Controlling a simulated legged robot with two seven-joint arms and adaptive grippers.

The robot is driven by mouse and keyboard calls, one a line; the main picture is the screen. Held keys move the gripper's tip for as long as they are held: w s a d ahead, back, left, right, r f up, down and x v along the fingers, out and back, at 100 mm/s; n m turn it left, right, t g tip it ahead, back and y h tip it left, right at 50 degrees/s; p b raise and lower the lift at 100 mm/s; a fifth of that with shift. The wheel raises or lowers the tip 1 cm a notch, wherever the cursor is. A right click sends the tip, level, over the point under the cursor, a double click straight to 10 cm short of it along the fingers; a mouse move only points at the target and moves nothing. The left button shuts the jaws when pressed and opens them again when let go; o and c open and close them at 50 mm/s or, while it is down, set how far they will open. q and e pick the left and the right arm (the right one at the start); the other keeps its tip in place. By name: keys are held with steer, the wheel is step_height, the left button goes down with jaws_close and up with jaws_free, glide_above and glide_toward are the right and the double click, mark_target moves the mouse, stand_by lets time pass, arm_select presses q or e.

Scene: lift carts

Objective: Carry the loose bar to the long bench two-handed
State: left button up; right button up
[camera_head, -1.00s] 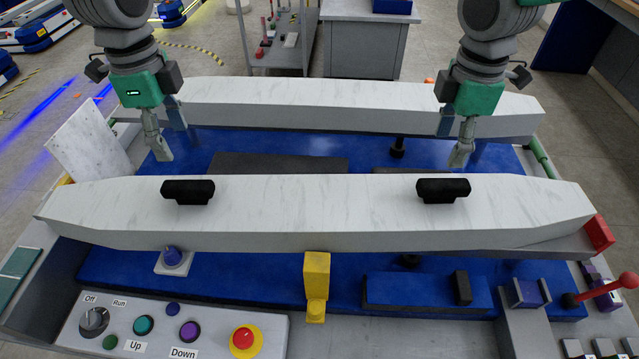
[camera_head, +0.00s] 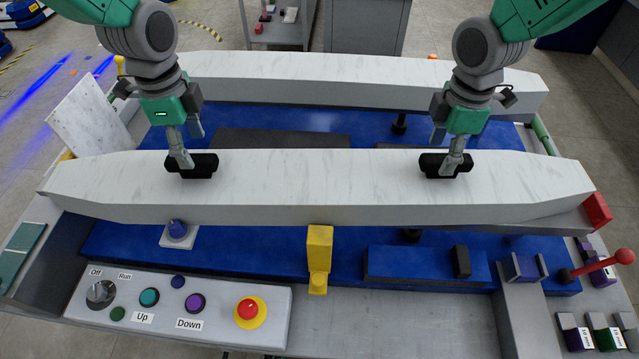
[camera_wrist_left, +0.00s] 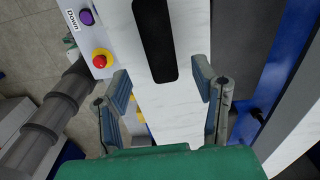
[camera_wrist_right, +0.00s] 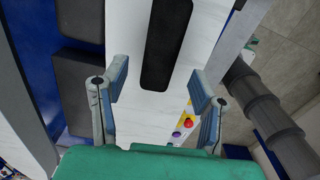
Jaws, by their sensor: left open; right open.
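The loose bar (camera_head: 320,182) is long, white and marbled, with tapered ends and two black handles on top. It lies across the near side of the blue cart bed. My left gripper (camera_head: 182,163) is over the left handle (camera_head: 204,166), and my right gripper (camera_head: 452,168) is over the right handle (camera_head: 434,163). In the left wrist view the open fingers (camera_wrist_left: 163,90) stand either side of the bar, with the black handle (camera_wrist_left: 155,40) ahead between them. The right wrist view shows open fingers (camera_wrist_right: 158,88) and the handle (camera_wrist_right: 168,40) likewise. I cannot tell whether either touches.
A second white bar (camera_head: 330,85) lies parallel at the back of the cart. A yellow post (camera_head: 319,248) stands at the bar's near side. A control panel (camera_head: 180,305) with buttons is at the front left, a red lever (camera_head: 610,262) at the right. The long bench is not identifiable.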

mark_target(201, 158)
arm_select(q)
steer(key=f, duration=0.4)
steer(key=shift+w+a+f, duration=0.2)
steer(key=shift+a, duration=0.1)
arm_select(e)
steer(key=f, duration=0.4)
steer(key=shift+w+a+f, duration=0.1)
steer(key=shift+w+a, duration=0.15)
steer(key=shift+a, duration=0.05)
arm_select(q)
steer(key=shift+d+f, duration=0.15)
steer(key=shift+f, duration=0.15)
arm_select(e)
steer(key=shift+d+f, duration=0.15)
steer(key=shift+f, duration=0.15)
arm_select(q)
steer(key=shift+d, duration=0.2)
arm_select(e)
steer(key=shift+d+f, duration=0.15)
arm_select(q)
steer(key=shift+s+d, duration=0.1)
steer(key=shift+d, duration=0.2)
arm_select(e)
steer(key=shift+s+d, duration=0.2)
steer(key=shift+d, duration=0.15)
